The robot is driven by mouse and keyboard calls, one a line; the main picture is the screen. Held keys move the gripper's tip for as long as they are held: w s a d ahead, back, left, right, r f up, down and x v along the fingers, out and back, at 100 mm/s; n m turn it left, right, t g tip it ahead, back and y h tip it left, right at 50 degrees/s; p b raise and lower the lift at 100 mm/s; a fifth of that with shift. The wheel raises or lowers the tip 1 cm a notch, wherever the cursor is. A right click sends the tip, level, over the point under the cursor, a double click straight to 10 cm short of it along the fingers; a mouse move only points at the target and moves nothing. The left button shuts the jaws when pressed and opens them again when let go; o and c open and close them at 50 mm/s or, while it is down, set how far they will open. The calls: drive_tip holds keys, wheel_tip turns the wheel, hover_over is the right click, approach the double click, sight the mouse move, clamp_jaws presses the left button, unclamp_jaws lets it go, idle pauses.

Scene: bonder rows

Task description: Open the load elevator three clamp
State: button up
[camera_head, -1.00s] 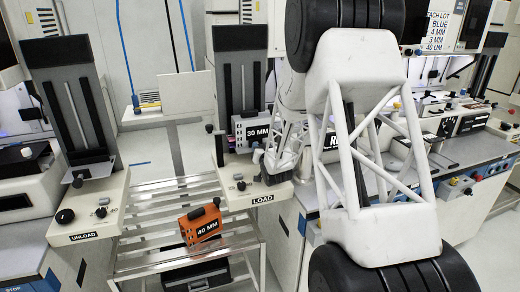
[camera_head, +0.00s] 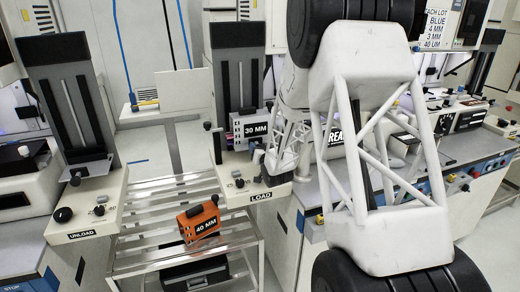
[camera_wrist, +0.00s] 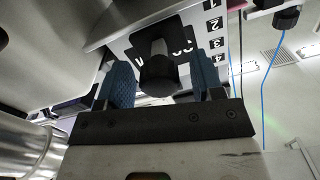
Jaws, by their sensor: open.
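The load elevator (camera_head: 228,85) stands mid-picture in the head view, a dark grey upright with a black slotted face on a white base marked LOAD. A grey magazine marked 30 MM (camera_head: 251,129) sits at its front. Which knob is its clamp, I cannot tell for sure. In the wrist view my gripper (camera_wrist: 161,82) is open, with two blue ribbed fingers. A black round knob (camera_wrist: 158,74) shows between them, with gaps at both sides; whether it is touched I cannot tell. In the head view the fingertips are hidden near the elevator's right side.
The unload elevator (camera_head: 68,95) stands at left. An orange 40 MM magazine (camera_head: 199,221) lies on the wire rack (camera_head: 165,258) between the bases. A panel numbered 1 to 4 (camera_wrist: 215,40) is close to my fingers. My large arm links hide much of the right bench.

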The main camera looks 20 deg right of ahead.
drive_tip(key=shift+s, duration=0.15)
drive_tip(key=s, duration=0.7)
drive_tip(key=shift+s, duration=0.25)
idle(0.6)
drive_tip(key=s+a+r+g+h, duration=0.1)
drive_tip(key=s+a+r+g, duration=0.2)
drive_tip(key=s+r, duration=0.3)
drive_tip(key=s+a+r+g, duration=0.3)
drive_tip(key=s+g, duration=0.1)
drive_tip(key=s, duration=0.5)
drive_tip(key=s+a+r+g, duration=0.1)
drive_tip(key=s+a+g, duration=0.1)
drive_tip(key=s, duration=0.9)
drive_tip(key=s+a+r+n+g, duration=0.1)
drive_tip(key=s+a+r+g, duration=0.1)
drive_tip(key=s, duration=0.8)
drive_tip(key=s+a+r+n+g, duration=0.1)
drive_tip(key=s+a+g, duration=0.2)
drive_tip(key=s, duration=0.8)
drive_tip(key=shift+s+a+r+g+y, duration=0.3)
drive_tip(key=shift+a+g+y, duration=0.1)
drive_tip(key=shift+g, duration=0.3)
